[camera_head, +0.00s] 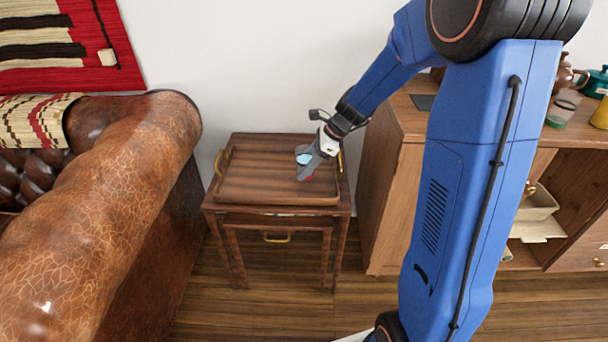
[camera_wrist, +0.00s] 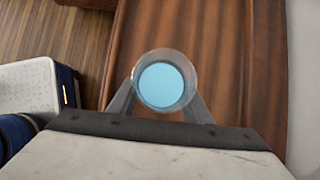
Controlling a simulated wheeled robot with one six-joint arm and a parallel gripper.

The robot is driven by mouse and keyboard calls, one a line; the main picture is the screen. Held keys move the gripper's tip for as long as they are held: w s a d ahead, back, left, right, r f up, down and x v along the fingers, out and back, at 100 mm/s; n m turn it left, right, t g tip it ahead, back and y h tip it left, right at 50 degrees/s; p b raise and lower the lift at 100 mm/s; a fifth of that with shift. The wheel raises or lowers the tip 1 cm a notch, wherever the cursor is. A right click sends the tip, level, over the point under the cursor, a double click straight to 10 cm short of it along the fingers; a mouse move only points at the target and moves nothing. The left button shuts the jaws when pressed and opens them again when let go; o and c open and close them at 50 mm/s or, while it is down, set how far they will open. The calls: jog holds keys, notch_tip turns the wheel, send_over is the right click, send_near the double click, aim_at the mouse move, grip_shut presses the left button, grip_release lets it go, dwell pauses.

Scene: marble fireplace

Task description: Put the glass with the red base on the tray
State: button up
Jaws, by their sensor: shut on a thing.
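My gripper (camera_head: 308,171) is shut on the glass, with one finger on each side in the wrist view. The brown wooden tray (camera_head: 255,178) has brass handles and lies on the small table. The glass is over the right part of the tray. I cannot tell whether its base touches the tray.
The small wooden table (camera_head: 278,212) stands between a brown leather sofa (camera_head: 90,220) and a wooden cabinet (camera_head: 395,190). Another glass with a green base (camera_head: 561,112) stands on the cabinet near a teal teapot (camera_head: 594,82). The tray's left part is clear.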

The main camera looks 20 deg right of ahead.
jog(key=shift+f, duration=1.8)
jog(key=shift+f, duration=0.1)
jog(key=o, duration=1.4)
jog(key=v, duration=1.2)
jog(key=s+r+n+t+h, duration=0.1)
jog(key=s+r+n+h, duration=0.1)
jog(key=s+n, duration=0.5)
jog(key=s+r+n+t+h, duration=0.1)
jog(key=s+n, duration=0.6)
jog(key=s, duration=0.7)
jog(key=s+d+r+n+h, duration=0.1)
jog(key=s+r+n+h, duration=0.2)
jog(key=s+n, duration=0.4)
jog(key=shift+s+r+n+t, duration=0.1)
jog(key=shift+s+n+t, duration=0.1)
jog(key=shift+s, duration=0.7)
jog(key=shift+s+r+n+t, duration=0.1)
jog(key=shift+s+t, duration=0.1)
jog(key=shift+s, duration=0.65)
